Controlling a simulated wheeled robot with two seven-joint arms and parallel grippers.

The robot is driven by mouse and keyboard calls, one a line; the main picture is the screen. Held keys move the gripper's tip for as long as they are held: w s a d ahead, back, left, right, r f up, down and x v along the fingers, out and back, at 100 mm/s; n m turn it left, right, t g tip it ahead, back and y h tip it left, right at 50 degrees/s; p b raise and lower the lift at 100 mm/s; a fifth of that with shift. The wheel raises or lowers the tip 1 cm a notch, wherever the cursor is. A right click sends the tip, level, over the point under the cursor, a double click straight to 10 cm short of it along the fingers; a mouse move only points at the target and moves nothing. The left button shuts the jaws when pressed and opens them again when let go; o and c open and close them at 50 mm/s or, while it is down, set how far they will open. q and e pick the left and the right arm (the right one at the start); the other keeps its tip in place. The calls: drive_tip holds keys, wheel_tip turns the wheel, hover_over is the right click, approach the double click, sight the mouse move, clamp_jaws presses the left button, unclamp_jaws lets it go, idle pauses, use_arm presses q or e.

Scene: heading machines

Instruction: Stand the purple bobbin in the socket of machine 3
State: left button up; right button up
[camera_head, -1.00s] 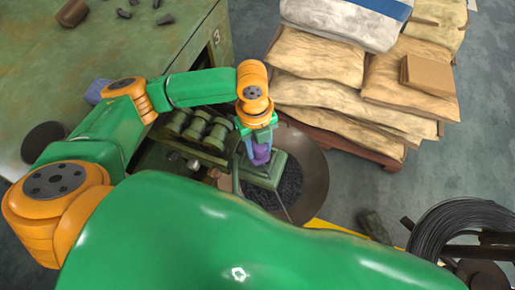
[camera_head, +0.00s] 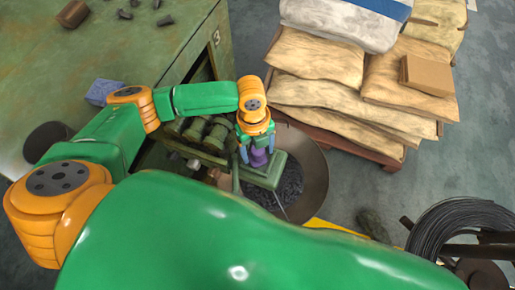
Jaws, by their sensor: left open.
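The purple bobbin (camera_head: 259,158) looks upright on the small green ledge (camera_head: 270,177) at the front of machine 3 (camera_head: 222,62), which carries a painted 3. My left gripper (camera_head: 257,150) is directly above the bobbin, pointing down. Its fingers are apart, one on each side of the bobbin's upper part. The gripper hides the bobbin's top, and the socket itself cannot be made out under the bobbin. My right gripper is out of view.
Several green rollers (camera_head: 205,132) sit just left of the ledge. A round dark pan (camera_head: 312,170) lies below it. Stacked sacks (camera_head: 315,58) on a pallet stand behind right. A wire coil (camera_head: 465,230) is at lower right. A blue block (camera_head: 101,92) lies on the machine top.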

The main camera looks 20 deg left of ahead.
use_arm(q)
wheel_tip(320, 180, up, 12)
drive_tip(key=w+a, duration=0.1)
drive_tip(key=shift+w, duration=0.15)
